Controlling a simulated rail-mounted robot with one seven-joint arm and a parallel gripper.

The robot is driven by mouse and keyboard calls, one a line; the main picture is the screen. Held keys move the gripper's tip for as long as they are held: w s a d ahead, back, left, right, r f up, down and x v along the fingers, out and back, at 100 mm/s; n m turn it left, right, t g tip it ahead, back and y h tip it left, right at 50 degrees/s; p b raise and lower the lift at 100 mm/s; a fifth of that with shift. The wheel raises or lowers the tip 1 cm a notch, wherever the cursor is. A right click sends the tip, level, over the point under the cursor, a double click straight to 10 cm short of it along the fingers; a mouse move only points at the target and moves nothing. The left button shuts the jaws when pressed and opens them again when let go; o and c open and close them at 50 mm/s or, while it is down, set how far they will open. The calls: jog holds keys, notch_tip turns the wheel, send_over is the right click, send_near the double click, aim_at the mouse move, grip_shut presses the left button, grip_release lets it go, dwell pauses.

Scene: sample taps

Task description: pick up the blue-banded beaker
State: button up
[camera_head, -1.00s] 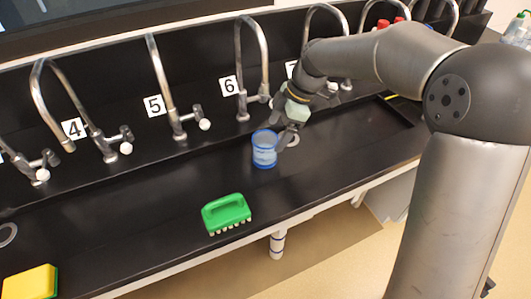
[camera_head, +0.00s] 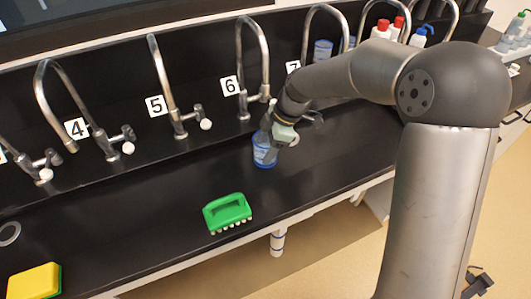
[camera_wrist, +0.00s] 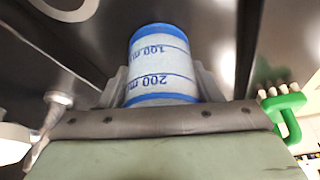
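The blue-banded beaker (camera_head: 263,156) stands upright on the black bench top in front of tap 6. In the wrist view the beaker (camera_wrist: 160,62) has a blue band at each end and "100" and "200" marks, and sits between my gripper's fingers (camera_wrist: 162,84). A finger lies close along each side; whether they press on it is not clear. In the head view my gripper (camera_head: 276,142) is at the beaker's upper right and covers part of it.
A green brush (camera_head: 227,212) lies in front of the beaker, and a yellow sponge (camera_head: 35,281) at the front left. Numbered curved taps line the back. Red-capped bottles (camera_head: 381,30) and another blue-marked beaker (camera_head: 323,50) stand behind. The bench between brush and taps is clear.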

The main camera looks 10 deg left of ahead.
jog(key=c, duration=0.4)
jog(key=shift+o, duration=0.2)
jog(key=shift+r, duration=0.2)
